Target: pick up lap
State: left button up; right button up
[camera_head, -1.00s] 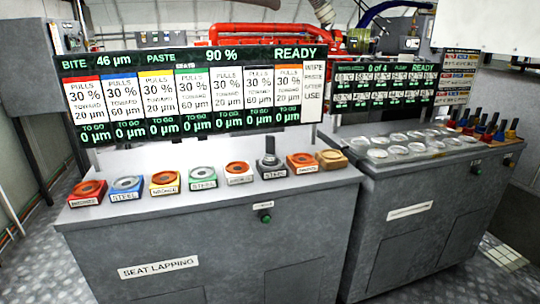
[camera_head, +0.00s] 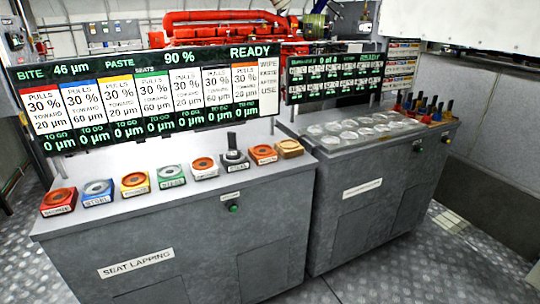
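A dark grey lap-like tool (camera_head: 234,157) with a short upright handle stands on the top of the seat lapping bench (camera_head: 110,228). It sits on a labelled block whose label I cannot read surely. To its left are several coloured blocks with round metal seats, among them a red one (camera_head: 59,201), a blue one (camera_head: 98,192), a yellow one (camera_head: 135,184) and a green one (camera_head: 171,175). To its right are an orange block (camera_head: 263,154) and a tan wooden block (camera_head: 290,149). Neither of my grippers is in view.
A wide display (camera_head: 140,95) stands behind the blocks. A second grey bench (camera_head: 350,215) to the right holds several clear round dishes (camera_head: 350,130) and a row of dark-handled tools (camera_head: 425,108), with another display (camera_head: 335,75) behind. Patterned metal floor (camera_head: 400,280) is free in front.

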aim_at(232, 153)
jog(key=z, duration=0.8)
jog(key=k, duration=1.1)
jog(key=z, duration=0.85)
jog(key=i, duration=2.9)
jog(key=u, duration=0.7)
jog(key=i, duration=1.1)
jog(key=u, duration=1.65)
jog(key=i, duration=0.95)
jog(key=u, duration=0.8)
